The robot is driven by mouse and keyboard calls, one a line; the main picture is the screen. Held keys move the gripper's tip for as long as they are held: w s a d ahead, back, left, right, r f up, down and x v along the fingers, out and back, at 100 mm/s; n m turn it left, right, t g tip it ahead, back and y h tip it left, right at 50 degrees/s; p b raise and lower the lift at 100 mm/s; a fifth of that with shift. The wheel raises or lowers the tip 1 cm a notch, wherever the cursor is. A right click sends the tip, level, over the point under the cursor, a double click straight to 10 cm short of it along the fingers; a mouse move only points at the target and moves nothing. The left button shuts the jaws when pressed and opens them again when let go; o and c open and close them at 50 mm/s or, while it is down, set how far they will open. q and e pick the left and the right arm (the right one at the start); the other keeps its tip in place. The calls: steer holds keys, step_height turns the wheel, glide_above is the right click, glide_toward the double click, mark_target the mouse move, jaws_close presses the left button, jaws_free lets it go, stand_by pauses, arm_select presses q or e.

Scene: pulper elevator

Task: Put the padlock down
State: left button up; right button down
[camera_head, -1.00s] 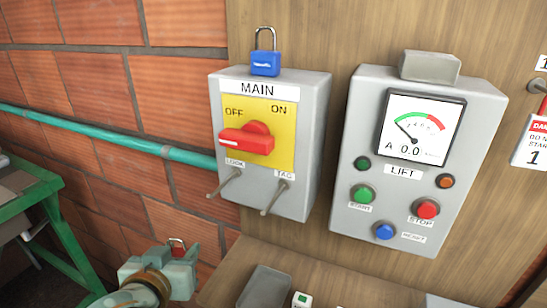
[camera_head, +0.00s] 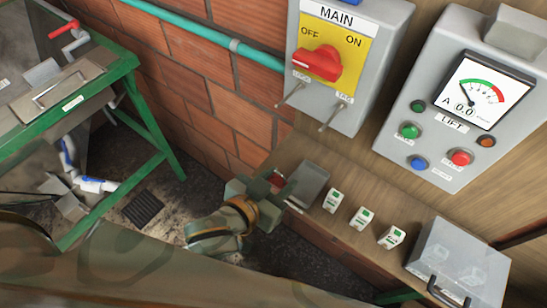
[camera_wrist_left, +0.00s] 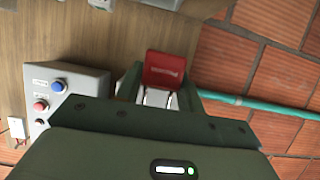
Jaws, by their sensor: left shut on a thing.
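The red padlock (camera_head: 277,180) is held in my left gripper (camera_head: 272,190), beside the left end of a grey tray (camera_head: 318,172) on the wooden shelf. In the head view the gripper hides most of the padlock, and I cannot tell whether it is over the tray's edge. In the left wrist view the padlock's red body (camera_wrist_left: 165,70) shows plainly, with its shackle between the fingers of my left gripper (camera_wrist_left: 158,92). My right gripper is not in view.
Several small white-and-green blocks (camera_head: 362,217) stand along the shelf (camera_head: 330,232). A grey box with a handle (camera_head: 455,262) is at its right. The MAIN switch box (camera_head: 383,45) and LIFT panel (camera_head: 455,130) hang above. A green-framed table (camera_head: 150,130) stands left.

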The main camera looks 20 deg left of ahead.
arm_select(q)
steer(key=w+a+f, duration=0.3)
steer(key=w, duration=0.4)
steer(key=b, duration=0.2)
glide_above(276, 163)
steer(key=s, duration=0.2)
steer(key=f, duration=0.5)
steer(key=shift+s+d+f, duration=0.2)
steer(key=shift+d+f, duration=0.05)
steer(key=shift+d, duration=0.05)
steer(key=shift+w+a+f, duration=0.1)
steer(key=shift+w+f, duration=0.1)
steer(key=shift+f, duration=0.1)
steer(key=shift+w+f+b, duration=0.1)
steer(key=shift+f+b, duration=0.3)
steer(key=shift+f, duration=1.2)
steer(key=shift+f, duration=0.1)
steer(key=o, duration=1)
steer(key=shift+o, duration=0.2)
